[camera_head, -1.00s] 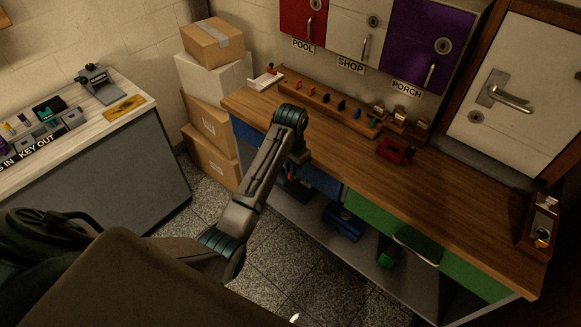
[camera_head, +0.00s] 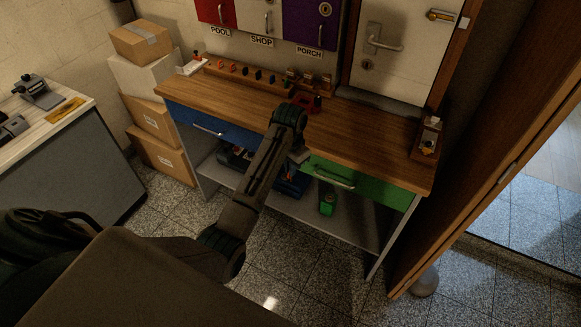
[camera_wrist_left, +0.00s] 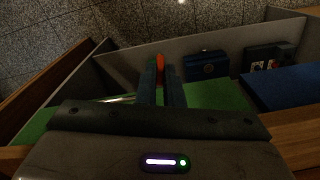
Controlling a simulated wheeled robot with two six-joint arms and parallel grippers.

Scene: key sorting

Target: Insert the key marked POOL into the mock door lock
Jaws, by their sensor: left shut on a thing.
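My left gripper (camera_wrist_left: 161,85) is shut on a red-orange thing (camera_wrist_left: 160,66), probably a key's head, in the left wrist view. Any marking on it cannot be read. In the head view my left arm reaches up to the bench's front edge, and its own links mostly hide the gripper. The mock door (camera_head: 395,50) is a white panel with a lever handle, at the back right above the bench. Its round lock (camera_head: 367,65) sits below the handle, well apart from my gripper. My right gripper is not in view.
The wooden bench (camera_head: 365,135) has a key rack (camera_head: 258,80) along its back and a dark red object (camera_head: 308,103) behind my arm. A green drawer (camera_head: 365,183) is below. Boxes (camera_head: 155,118) stand left. Floor in front is clear; a wooden door (camera_head: 480,180) stands at the right.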

